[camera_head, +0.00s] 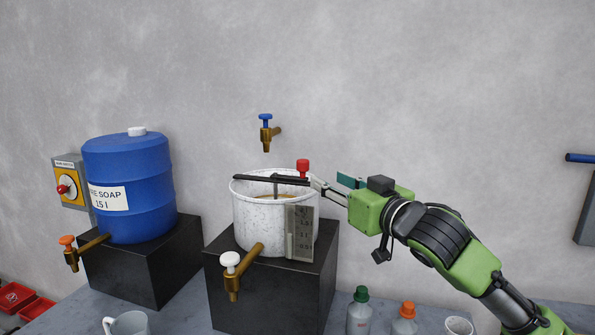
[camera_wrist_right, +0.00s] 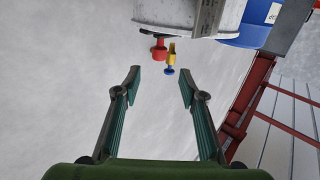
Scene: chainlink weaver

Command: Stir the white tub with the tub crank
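The white speckled tub (camera_head: 260,215) stands on a black block, with a brownish liquid surface just visible inside. The tub crank (camera_head: 262,179) is a dark bar lying across the rim, with a thin shaft going down into the tub. Its red knob (camera_head: 302,166) stands up at the bar's right end and also shows in the right wrist view (camera_wrist_right: 159,51). My right gripper (camera_head: 326,181) is at the tub's right rim, close to the knob. In the right wrist view it is open (camera_wrist_right: 161,82) and empty, with the knob beyond the fingertips. My left gripper is out of view.
A blue soap barrel (camera_head: 130,190) stands on a black block at left. A brass tap with blue handle (camera_head: 265,133) is on the wall above the tub. A white-handled spigot (camera_head: 240,266) projects from the tub. Bottles (camera_head: 360,312) and a mug (camera_head: 128,323) stand in front.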

